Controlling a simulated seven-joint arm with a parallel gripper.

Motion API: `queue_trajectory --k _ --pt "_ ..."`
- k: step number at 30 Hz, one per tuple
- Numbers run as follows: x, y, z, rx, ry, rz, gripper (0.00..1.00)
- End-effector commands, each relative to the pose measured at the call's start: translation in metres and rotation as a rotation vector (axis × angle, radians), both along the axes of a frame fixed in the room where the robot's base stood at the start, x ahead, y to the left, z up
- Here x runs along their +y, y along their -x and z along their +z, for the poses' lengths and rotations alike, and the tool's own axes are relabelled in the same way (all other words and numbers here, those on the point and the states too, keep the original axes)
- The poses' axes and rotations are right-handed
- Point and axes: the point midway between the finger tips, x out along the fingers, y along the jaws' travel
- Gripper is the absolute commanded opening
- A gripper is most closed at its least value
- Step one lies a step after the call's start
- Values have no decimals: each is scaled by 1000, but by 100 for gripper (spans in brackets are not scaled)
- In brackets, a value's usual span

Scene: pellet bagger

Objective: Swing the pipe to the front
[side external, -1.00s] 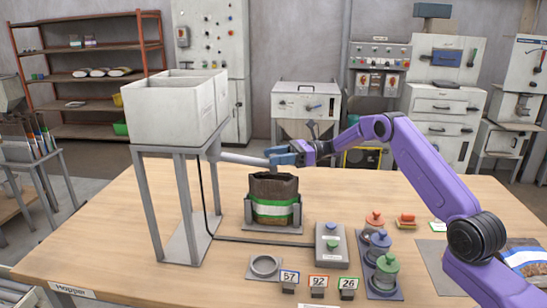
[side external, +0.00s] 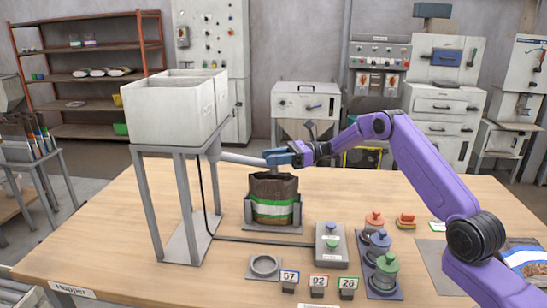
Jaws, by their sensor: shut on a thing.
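The pipe (side external: 243,159) is a grey tube that runs from the hopper (side external: 175,110) on its stand out to the right. My gripper (side external: 276,157) has blue fingers and is shut on the pipe's free end. The pipe end is above the open bag (side external: 272,187), which is dark with a white and green band and stands in a grey holder. The fingers hide part of the pipe's end.
A control box (side external: 331,245) with blue and green buttons stands right of the bag. Red, blue and green-topped pieces (side external: 378,245) stand on a grey tray. Table is clear behind the bag.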

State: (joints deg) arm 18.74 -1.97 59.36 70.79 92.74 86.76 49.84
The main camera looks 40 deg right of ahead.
Motion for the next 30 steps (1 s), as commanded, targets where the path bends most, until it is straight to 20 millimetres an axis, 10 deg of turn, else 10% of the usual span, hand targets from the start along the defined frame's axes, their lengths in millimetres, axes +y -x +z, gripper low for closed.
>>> queue_trajectory --k 30 --pt "26 67 0 2 5 -425 0"
